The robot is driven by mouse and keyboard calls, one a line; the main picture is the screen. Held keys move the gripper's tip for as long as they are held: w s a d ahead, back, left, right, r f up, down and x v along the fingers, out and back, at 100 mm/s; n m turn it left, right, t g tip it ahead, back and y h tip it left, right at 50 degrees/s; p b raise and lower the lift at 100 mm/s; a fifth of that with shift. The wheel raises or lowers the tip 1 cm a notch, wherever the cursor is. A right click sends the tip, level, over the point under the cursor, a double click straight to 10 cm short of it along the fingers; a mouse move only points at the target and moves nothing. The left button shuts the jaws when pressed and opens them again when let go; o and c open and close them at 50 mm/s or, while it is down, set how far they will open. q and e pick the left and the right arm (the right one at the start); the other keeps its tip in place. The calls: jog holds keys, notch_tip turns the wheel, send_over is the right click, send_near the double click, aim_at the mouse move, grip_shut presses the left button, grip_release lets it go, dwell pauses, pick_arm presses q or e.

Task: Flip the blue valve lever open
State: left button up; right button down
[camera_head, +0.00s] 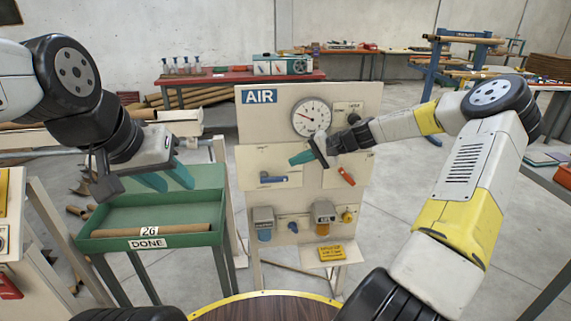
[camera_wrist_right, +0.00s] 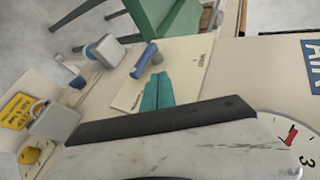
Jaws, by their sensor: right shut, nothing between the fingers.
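The blue valve lever (camera_head: 274,179) lies roughly horizontal on a cream plate on the left of the AIR panel (camera_head: 245,125). In the right wrist view the blue lever (camera_wrist_right: 144,60) stands out from its plate, beyond my fingertips. My right gripper (camera_head: 292,160) is shut and empty, with its teal fingers together. It is just above and right of the lever in the head view, and a gap shows between them in the wrist view (camera_wrist_right: 156,80). My left gripper (camera_head: 168,182) is open and empty over the green tray, well left of the panel.
A red lever (camera_head: 346,176) sits on the panel's right plate, below a round gauge (camera_head: 311,117). Filter units (camera_head: 263,222) and a yellow sign (camera_head: 331,253) are lower down. The green tray (camera_head: 205,200) marked DONE holds a brown tube (camera_head: 190,230).

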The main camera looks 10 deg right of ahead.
jog(key=v, duration=0.6)
jog(key=shift+s+d, duration=0.2)
jog(key=shift+d, duration=0.05)
jog(key=shift+a+r, duration=0.1)
jog(key=shift+r, duration=0.05)
jog(key=s+a+r+n+g+h, duration=0.35)
jog(key=s+a, duration=0.25)
jog(key=s, duration=0.3)
jog(key=s+r+t+h, duration=0.1)
jog(key=s+r, duration=0.3)
jog(key=s, duration=0.4)
jog(key=s+d+r+n+t+h, duration=0.1)
jog(key=s+r+t+h, duration=0.1)
jog(key=s, duration=0.6)
jog(key=s+r+n+t+h, duration=0.1)
jog(key=s+r, duration=0.4)
jog(key=s, duration=0.2)
jog(key=shift+s+d+r+t+h, duration=0.3)
jog(key=shift+s+d+t+h, duration=0.05)
jog(key=shift+s, duration=0.05)
